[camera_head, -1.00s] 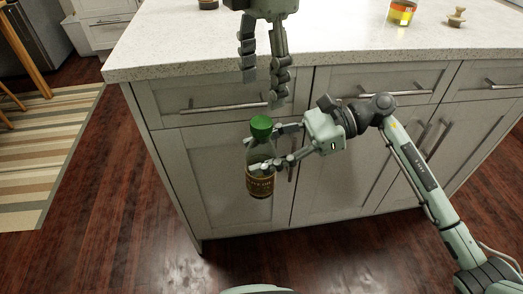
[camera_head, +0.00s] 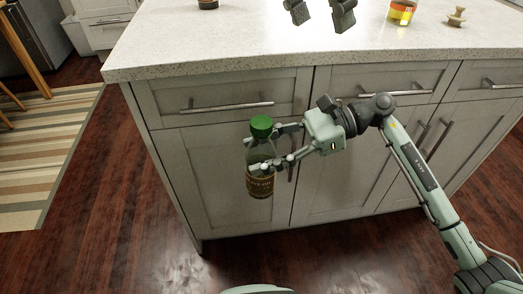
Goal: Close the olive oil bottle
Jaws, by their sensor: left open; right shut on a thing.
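The olive oil bottle (camera_head: 260,184) is dark glass with a brown label and hangs upright in front of the island's cabinet doors. A green cap (camera_head: 261,127) sits on its top; I cannot tell how tightly it is screwed on. My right gripper (camera_head: 258,152), coming from the right, is shut around the upper part of the bottle and hides some of it. My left gripper (camera_head: 320,16) is at the top edge of the head view, above and to the right of the bottle. Its fingers are apart with nothing between them, and the rest is out of frame.
The island's pale countertop (camera_head: 180,45) lies behind the bottle, with drawer and door handles below its edge. On it stand a glass of yellow-orange stuff (camera_head: 402,12), a small wooden object (camera_head: 457,16) and a dark jar (camera_head: 208,4).

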